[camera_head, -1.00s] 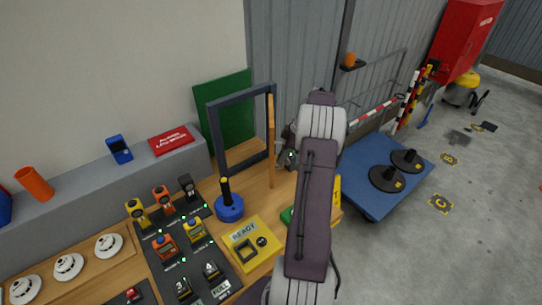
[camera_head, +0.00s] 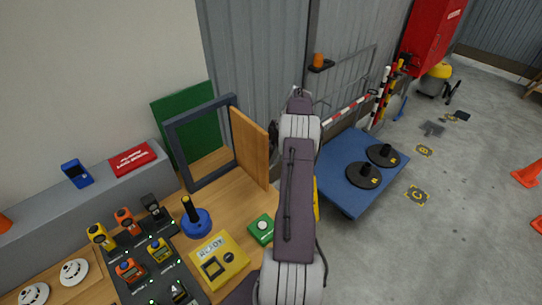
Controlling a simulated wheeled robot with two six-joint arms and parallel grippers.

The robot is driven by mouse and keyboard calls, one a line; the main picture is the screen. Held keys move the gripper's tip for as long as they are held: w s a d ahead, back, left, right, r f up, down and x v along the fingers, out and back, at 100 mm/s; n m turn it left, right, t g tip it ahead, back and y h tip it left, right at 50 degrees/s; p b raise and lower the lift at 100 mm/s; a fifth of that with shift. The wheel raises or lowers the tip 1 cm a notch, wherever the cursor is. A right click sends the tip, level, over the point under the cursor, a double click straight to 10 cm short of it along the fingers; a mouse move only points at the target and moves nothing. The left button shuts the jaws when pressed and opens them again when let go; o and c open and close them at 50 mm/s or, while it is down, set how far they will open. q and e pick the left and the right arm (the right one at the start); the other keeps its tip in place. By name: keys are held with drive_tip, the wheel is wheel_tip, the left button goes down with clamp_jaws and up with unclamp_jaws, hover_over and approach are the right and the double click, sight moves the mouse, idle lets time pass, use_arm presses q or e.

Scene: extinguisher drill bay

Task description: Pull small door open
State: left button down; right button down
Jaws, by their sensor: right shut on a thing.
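The small door (camera_head: 249,147) is a wooden panel hinged on the right post of a dark grey upright frame (camera_head: 180,150) on the wooden bench. The door stands open, swung out from the frame towards the right, and the opening is clear. My right arm runs up the middle of the view and covers much of what is behind it. My right gripper (camera_head: 274,131) is mostly hidden behind that arm, at the free edge of the door, and is shut on the door there. Its fingertips and any handle cannot be made out. My left gripper is not in view.
A blue joystick (camera_head: 196,222), a yellow READY box (camera_head: 219,261) and a green button box (camera_head: 261,229) stand on the bench before the frame. A blue cart (camera_head: 345,197) with black discs stands right of my arm. Open floor lies further right.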

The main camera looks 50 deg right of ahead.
idle(0.4)
drive_tip(key=c, duration=1.5)
unclamp_jaws()
drive_tip(key=shift+s+d+r, duration=0.1)
drive_tip(key=shift+r, duration=0.2)
drive_tip(key=p+v, duration=0.2)
drive_tip(key=v, duration=0.6)
drive_tip(key=shift+r+p, duration=0.2)
drive_tip(key=shift+p, duration=0.2)
